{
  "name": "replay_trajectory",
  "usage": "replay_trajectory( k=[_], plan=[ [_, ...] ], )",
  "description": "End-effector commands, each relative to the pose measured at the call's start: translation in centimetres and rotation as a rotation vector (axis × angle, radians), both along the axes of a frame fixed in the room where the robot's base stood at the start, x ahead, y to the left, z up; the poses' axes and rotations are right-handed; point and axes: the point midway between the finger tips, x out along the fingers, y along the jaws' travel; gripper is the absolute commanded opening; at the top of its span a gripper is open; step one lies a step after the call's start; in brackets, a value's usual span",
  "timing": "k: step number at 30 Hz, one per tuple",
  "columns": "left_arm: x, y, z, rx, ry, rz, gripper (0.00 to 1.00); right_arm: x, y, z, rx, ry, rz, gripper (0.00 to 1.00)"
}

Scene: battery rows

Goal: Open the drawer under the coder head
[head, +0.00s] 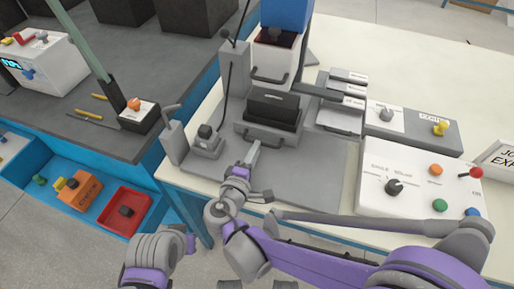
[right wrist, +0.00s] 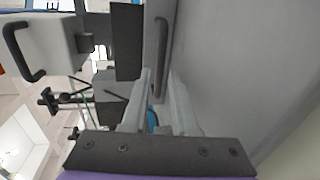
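The coder head seems to be the blue-topped white unit (head: 285,14) at the top centre of the head view. Below it is a grey drawer front (head: 246,131) with a bar handle (head: 270,137), under a black block (head: 272,108). My right gripper (head: 254,150) is just in front of this drawer front. In the right wrist view, its two pale fingers (right wrist: 160,100) are apart with nothing between them. A grey bar handle (right wrist: 161,55) on a grey face lies just beyond the tips, in line with the gap. My left gripper is not in view; only part of that arm shows at lower left.
A white front with a dark handle (head: 268,77) sits higher up, under the blue part. A small grey box with a black knob (head: 205,132) stands left of the drawer. A control panel (head: 418,185) is at right. The grey plate (head: 310,170) before the drawer is mostly clear.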

Motion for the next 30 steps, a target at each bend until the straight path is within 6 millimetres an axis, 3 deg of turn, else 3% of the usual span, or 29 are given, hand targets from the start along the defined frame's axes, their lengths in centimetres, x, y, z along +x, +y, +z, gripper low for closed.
replay_trajectory(
  k=[6,15,20,30],
  plan=[
    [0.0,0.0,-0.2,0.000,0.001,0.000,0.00,1.8,-0.6,-0.4,0.000,0.000,-0.001,0.27],
    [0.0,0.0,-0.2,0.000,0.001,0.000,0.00,2.0,-0.7,-0.4,0.000,0.000,0.000,0.27],
    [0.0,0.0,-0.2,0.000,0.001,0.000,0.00,1.9,-0.7,-0.4,0.000,0.000,0.000,0.00],
    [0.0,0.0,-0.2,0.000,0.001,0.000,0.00,1.9,-0.6,-0.4,0.000,0.001,0.000,0.00]
  ],
)
